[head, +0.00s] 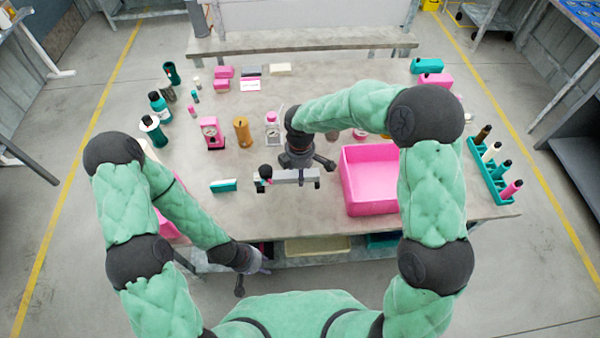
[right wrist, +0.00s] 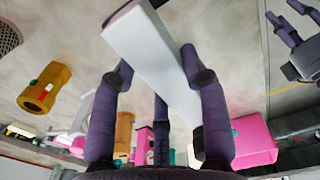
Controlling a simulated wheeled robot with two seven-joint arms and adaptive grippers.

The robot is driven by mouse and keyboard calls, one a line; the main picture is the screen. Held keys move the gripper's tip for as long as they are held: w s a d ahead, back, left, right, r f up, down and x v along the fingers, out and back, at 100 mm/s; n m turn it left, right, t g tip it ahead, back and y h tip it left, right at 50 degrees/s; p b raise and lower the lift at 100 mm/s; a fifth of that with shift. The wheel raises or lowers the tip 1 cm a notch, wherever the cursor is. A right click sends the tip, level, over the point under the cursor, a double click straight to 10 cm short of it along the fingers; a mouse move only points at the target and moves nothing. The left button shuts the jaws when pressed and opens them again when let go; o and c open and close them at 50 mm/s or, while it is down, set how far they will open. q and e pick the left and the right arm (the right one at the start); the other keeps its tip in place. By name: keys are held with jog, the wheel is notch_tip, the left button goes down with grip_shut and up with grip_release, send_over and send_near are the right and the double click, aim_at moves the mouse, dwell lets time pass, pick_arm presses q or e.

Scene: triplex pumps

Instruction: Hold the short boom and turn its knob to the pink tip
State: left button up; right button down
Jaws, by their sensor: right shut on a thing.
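My right gripper (head: 300,174) is over the middle of the table, its fingers closed around a pale grey bar that looks like the short boom (head: 285,178). In the right wrist view the boom (right wrist: 150,50) slants between the purple fingers, with a dull pink end at upper left. In the head view a dark knob-like piece (head: 265,171) with a little pink is at the boom's left end; which way it is turned is too small to tell. My left gripper (head: 254,280) is low in front of the table edge, fingers apart and empty.
A pink bin (head: 371,180) stands just right of the boom. A teal and white box (head: 223,186) lies to its left. An amber bottle (head: 243,131) and a pink gauge block (head: 211,133) stand behind. A teal rack with bottles (head: 490,171) is at the right edge.

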jog(key=shift+f+b, duration=3.05)
jog(key=shift+f, duration=1.95)
